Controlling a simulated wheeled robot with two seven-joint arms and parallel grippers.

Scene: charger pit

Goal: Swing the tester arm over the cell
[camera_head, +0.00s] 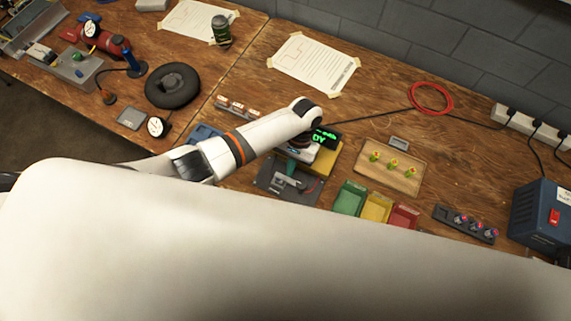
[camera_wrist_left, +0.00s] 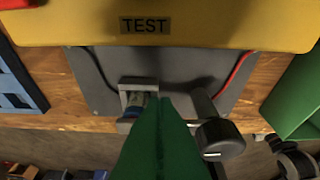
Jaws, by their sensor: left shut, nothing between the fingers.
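The tester has a yellow body (camera_head: 323,161) with a lit green display (camera_head: 323,137). In the left wrist view its yellow front (camera_wrist_left: 230,22) carries a TEST label. A dark grey plate (camera_head: 268,184) lies before it. On the plate, a grey holder (camera_wrist_left: 138,83) carries what looks like the cell (camera_wrist_left: 136,101). The tester arm (camera_wrist_left: 205,105), a grey lever with a black knob (camera_wrist_left: 221,139), stands right of the cell, apart from it. My left gripper (camera_wrist_left: 159,102) is shut and empty, its green fingers between cell and lever in the picture. Contact cannot be told. My right gripper is out of view.
Green (camera_head: 349,198), yellow (camera_head: 376,207) and red bins (camera_head: 404,216) stand right of the plate. A blue tray (camera_wrist_left: 15,85) lies to its left. A wooden tray (camera_head: 377,180) sits further right. My white body covers the front of the head view.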

